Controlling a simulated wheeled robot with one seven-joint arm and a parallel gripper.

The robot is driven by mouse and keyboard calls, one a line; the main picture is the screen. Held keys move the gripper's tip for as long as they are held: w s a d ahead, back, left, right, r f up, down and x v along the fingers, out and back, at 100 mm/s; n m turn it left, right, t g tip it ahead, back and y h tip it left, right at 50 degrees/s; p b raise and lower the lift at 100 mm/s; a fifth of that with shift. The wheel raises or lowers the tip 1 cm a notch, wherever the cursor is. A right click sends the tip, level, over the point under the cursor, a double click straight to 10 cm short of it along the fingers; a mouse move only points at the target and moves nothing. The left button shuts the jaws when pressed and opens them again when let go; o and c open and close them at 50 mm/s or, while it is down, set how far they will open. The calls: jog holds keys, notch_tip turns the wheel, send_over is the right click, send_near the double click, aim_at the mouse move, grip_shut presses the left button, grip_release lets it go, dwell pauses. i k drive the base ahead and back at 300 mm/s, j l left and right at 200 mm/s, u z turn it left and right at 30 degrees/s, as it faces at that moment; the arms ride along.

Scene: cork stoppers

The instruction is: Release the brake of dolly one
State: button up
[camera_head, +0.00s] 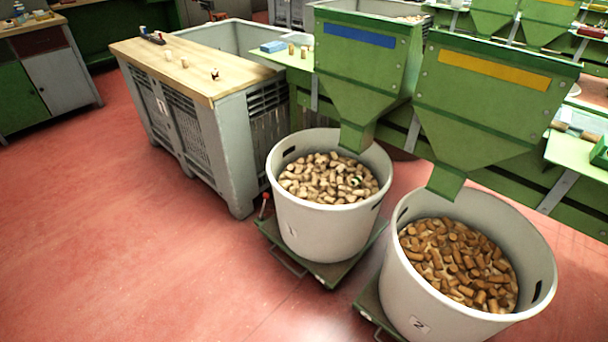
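Dolly one (330,279) is a low green platform on the red floor. A white tub (318,228) marked 1 stands on it, filled with pale cork stoppers (325,178). A short lever with a red knob (265,197) rises at the dolly's left corner, beside the tub. It looks like the brake lever; the lever's foot is small and hard to make out. A thin metal bar (286,264) runs along the dolly's front left side. My gripper is not in view.
A second white tub (405,285) marked 2, with browner corks, stands close on the right on its own dolly (369,302). Green hoppers (366,75) hang over both tubs. A grey crate (243,135) with a wooden top is behind left. The floor at left is clear.

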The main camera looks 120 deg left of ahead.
aim_at(266, 195)
jog(key=k+u, duration=0.1)
jog(key=u, duration=0.4)
jog(key=j+u, duration=0.1)
jog(key=u, duration=0.35)
jog(key=k+j+u, duration=0.1)
jog(key=u, duration=0.4)
jog(key=j+u, duration=0.15)
jog(key=u, duration=0.3)
jog(key=k+j+u, duration=0.1)
jog(key=j+u, duration=0.3)
jog(key=j, duration=0.25)
jog(key=j+u, duration=0.35)
jog(key=j, duration=0.25)
jog(key=j+u, duration=0.4)
jog(key=j, duration=0.25)
jog(key=i+j, duration=0.1)
jog(key=j, duration=0.35)
jog(key=i+j, duration=0.15)
jog(key=j, duration=0.35)
